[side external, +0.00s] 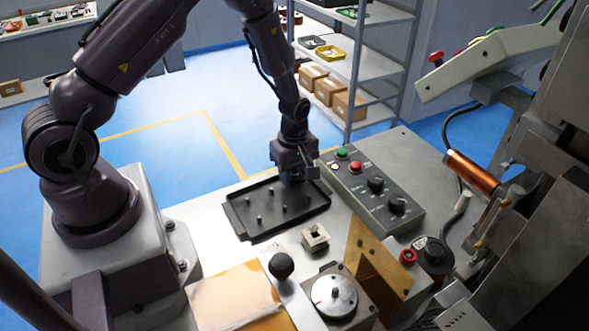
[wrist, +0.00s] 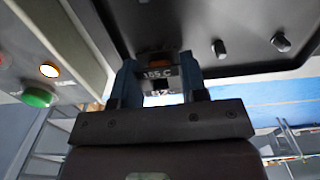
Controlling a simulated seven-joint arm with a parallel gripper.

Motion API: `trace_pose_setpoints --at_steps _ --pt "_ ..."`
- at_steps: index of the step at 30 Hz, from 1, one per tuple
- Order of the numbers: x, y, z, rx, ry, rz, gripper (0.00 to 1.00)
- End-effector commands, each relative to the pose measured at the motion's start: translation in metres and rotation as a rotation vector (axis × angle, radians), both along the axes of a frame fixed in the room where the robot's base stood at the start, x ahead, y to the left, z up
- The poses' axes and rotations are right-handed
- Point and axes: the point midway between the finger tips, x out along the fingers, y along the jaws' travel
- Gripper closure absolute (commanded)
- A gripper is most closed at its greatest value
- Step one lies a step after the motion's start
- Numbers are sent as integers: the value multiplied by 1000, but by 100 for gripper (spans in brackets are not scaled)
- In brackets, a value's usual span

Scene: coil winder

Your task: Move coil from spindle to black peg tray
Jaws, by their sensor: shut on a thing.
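My gripper (side external: 297,180) is over the back right part of the black peg tray (side external: 240,222) in the side external view. In the wrist view my gripper (wrist: 160,76) has its two blue fingers shut on the coil (wrist: 158,72), a small dark piece marked "155 C" with an orange part. The coil is close to the tray floor (wrist: 225,22); I cannot tell whether it touches a peg. In the side external view the coil is hidden by the gripper. Several short pegs (side external: 271,194) stand bare in the tray; two bare pegs (wrist: 281,42) show in the wrist view.
A control box (side external: 375,190) with buttons and knobs stands close to the right of the gripper. A small pale block (side external: 315,238), a black ball knob (side external: 281,266), an amber panel (side external: 375,268) and a dial (side external: 333,295) are in front. A copper-coloured roll (side external: 472,173) is on the machine at right.

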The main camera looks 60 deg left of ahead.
Motion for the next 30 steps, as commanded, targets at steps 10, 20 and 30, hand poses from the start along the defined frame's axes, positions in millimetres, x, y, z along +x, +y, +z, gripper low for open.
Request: trace_pose_setpoints --at_steps 10,20,30 --pt "0 0 -11 1 -1 -1 82" --pt "0 0 -12 1 -2 -1 30" --pt "1 0 5 1 -4 -1 30"
